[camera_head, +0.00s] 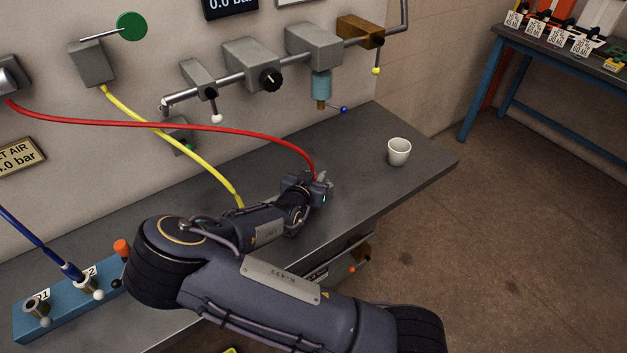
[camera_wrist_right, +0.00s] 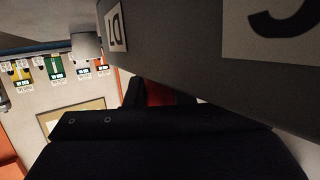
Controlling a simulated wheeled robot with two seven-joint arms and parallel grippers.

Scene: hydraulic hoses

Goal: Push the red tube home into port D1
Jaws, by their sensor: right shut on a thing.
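The red tube (camera_head: 200,127) runs from a wall fitting at the left, across the wall, and down to my right gripper (camera_head: 319,190). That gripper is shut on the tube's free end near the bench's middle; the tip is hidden. In the right wrist view a red piece (camera_wrist_right: 160,93) shows beside the dark gripper parts. Port D1 (camera_head: 37,307) is on the blue block (camera_head: 62,311) at the lower left, far from the gripper, with no tube in it. A blue tube (camera_head: 40,245) stands in the port beside it. My left gripper is out of view.
A yellow tube (camera_head: 165,137) hangs from a grey wall box and passes behind my right arm. A white cup (camera_head: 399,151) stands on the bench (camera_head: 370,125), right of the gripper. Pipework with valves (camera_head: 252,65) sits above. In the wrist view, a large dark labelled surface (camera_wrist_right: 190,50) is close.

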